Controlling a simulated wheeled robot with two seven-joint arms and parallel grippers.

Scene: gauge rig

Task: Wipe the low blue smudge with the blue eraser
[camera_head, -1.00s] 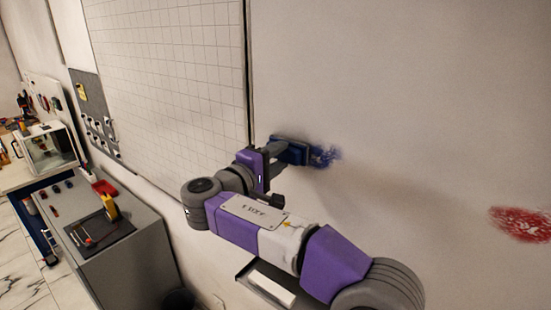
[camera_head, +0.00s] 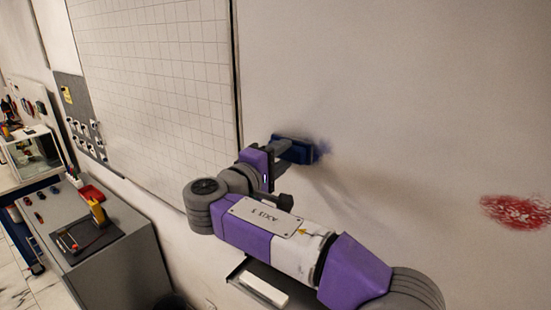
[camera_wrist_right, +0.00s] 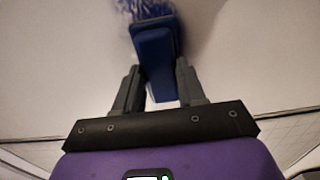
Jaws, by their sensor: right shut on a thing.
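The blue eraser (camera_head: 294,148) is against the white wall board, held by my right gripper (camera_head: 276,150). In the right wrist view the eraser (camera_wrist_right: 155,52) stands out between the two grey fingers of the gripper (camera_wrist_right: 158,88), which are shut on it. The blue smudge (camera_head: 322,149) shows as a faint patch just right of the eraser in the head view. Part of it is hidden behind the eraser. In the wrist view blue scribble marks (camera_wrist_right: 145,8) show at the eraser's far end. My left gripper is not in view.
A red smudge (camera_head: 516,212) is on the board at the right. A tray (camera_head: 240,271) with a white block (camera_head: 264,290) sits below my right arm. A gridded panel (camera_head: 150,80) is left of the eraser. A grey cabinet (camera_head: 110,270) stands at the lower left.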

